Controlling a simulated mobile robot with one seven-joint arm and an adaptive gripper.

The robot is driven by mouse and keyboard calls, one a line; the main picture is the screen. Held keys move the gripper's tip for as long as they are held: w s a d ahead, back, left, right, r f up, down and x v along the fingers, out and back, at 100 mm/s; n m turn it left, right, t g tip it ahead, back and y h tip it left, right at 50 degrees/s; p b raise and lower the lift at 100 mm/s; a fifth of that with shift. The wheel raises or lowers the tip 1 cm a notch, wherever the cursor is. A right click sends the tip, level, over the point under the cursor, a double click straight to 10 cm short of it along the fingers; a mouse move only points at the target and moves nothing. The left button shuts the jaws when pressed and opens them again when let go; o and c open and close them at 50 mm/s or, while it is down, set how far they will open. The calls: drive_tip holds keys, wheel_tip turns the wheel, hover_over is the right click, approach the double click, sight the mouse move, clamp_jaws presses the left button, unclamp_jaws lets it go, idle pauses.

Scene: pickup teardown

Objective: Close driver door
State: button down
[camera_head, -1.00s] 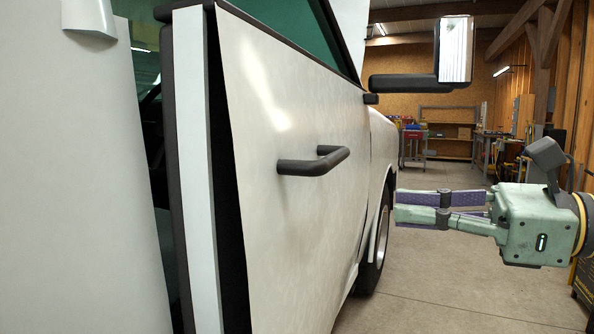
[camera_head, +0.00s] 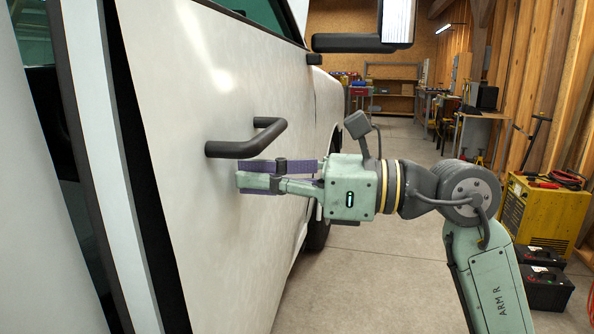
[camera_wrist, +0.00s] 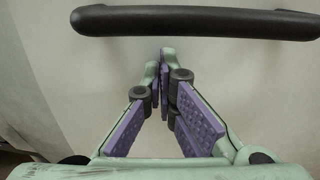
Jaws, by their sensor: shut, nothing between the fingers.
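The white driver door (camera_head: 210,220) stands ajar in the head view, with a dark gap between its rear edge and the white body at left. Its black bar handle (camera_head: 245,145) sticks out from the panel. My gripper (camera_head: 240,183) is shut and empty, just below the handle, with its tips at the door panel. In the wrist view the handle (camera_wrist: 195,23) crosses the top, and the closed fingertips (camera_wrist: 160,62) point at the pale door panel below it. Whether the tips touch the panel I cannot tell.
The side mirror (camera_head: 365,35) juts out above and beyond my gripper. A yellow machine (camera_head: 540,215) and dark boxes (camera_head: 545,287) stand at the right. Workbenches line the back. The concrete floor (camera_head: 370,265) beside the truck is clear.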

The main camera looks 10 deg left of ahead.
drive_tip(key=shift+a, duration=0.65)
